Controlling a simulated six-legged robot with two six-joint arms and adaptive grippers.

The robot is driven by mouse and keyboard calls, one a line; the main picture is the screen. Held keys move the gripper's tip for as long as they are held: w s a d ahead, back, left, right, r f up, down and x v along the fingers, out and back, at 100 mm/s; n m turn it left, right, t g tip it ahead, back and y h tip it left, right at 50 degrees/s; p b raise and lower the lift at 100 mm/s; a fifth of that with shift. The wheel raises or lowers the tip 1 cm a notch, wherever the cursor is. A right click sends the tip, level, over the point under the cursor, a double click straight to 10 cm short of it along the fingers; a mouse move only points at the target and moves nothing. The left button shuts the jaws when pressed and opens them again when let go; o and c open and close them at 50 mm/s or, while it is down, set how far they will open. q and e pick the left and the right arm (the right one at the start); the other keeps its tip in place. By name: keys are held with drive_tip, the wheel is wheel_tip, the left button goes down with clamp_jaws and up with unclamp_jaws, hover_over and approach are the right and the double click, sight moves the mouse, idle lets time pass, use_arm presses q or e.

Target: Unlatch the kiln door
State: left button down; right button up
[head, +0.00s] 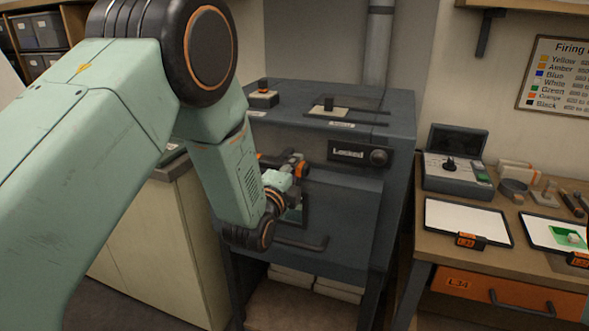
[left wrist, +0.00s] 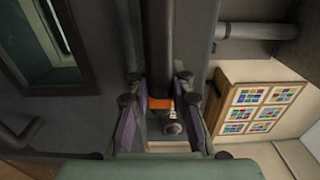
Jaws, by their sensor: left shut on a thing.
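The kiln (head: 400,150) is a dark grey box on legs, with its front door (head: 340,210) closed and a curved handle (head: 300,243) low on it. A small display beside a knob reads "Locked" (head: 348,153). My left gripper (head: 297,168) is at the upper left of the door. In the left wrist view its fingers (left wrist: 160,80) are on both sides of a dark latch bar (left wrist: 159,40) with an orange band, shut on it. My forearm hides part of the door and its window (left wrist: 50,45). My right gripper is not in view.
A workbench (head: 420,225) on the right holds a control box (head: 455,170), white panels (head: 465,220) and small tools. A cabinet (head: 150,240) stands on the left. A color chart (head: 560,75) hangs on the wall. Floor shows in front of the kiln.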

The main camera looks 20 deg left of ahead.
use_arm(q)
drive_tip(key=shift+s+f, duration=0.15)
drive_tip(key=shift+f, duration=0.25)
drive_tip(key=c, duration=1.5)
unclamp_jaws()
drive_tip(key=o, duration=0.3)
drive_tip(key=shift+s+d+r, duration=0.1)
drive_tip(key=shift+r, duration=0.1)
drive_tip(key=shift+o, duration=0.2)
drive_tip(key=shift+r, duration=0.1)
drive_tip(key=shift+r, duration=0.2)
